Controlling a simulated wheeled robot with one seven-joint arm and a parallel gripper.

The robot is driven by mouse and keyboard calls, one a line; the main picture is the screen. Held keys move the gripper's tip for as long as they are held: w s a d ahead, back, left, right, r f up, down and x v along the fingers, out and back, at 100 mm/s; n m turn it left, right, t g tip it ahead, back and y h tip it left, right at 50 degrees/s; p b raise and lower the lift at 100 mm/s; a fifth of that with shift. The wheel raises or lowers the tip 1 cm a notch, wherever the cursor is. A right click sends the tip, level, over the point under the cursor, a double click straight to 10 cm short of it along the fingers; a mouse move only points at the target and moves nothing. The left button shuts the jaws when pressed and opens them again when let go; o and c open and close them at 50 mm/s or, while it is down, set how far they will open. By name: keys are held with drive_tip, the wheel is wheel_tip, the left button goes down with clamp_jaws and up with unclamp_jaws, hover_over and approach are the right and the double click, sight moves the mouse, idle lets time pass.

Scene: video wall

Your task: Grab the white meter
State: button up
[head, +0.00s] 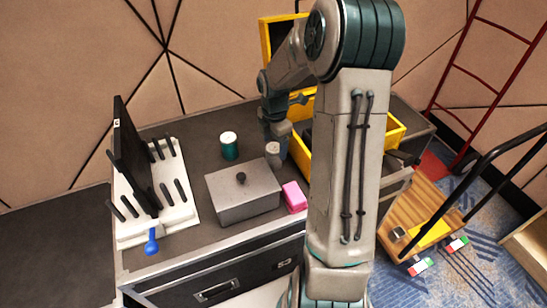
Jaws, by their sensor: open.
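I cannot make out anything that is clearly a white meter. My gripper (278,138) hangs over the counter beside the yellow toolbox, its jaws small and partly lost against my arm. A small pale grey cylinder (273,151) stands just below it; I cannot tell if they touch. A white stand (176,208) with dark pegs and an upright black panel (130,150) is at the left of the counter, well away from my gripper. My arm hides part of the counter's right side.
A grey box with a knob (242,198), a pink block (294,197) and a teal can (229,146) stand mid-counter. The open yellow toolbox (397,131) is behind my arm. A blue-handled thing (151,242) is at the front left. A wooden cart (428,205) stands right.

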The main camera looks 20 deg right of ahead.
wheel_tip(320, 180, down, 5)
drive_tip(key=shift+f, duration=0.1)
drive_tip(key=c, duration=1.2)
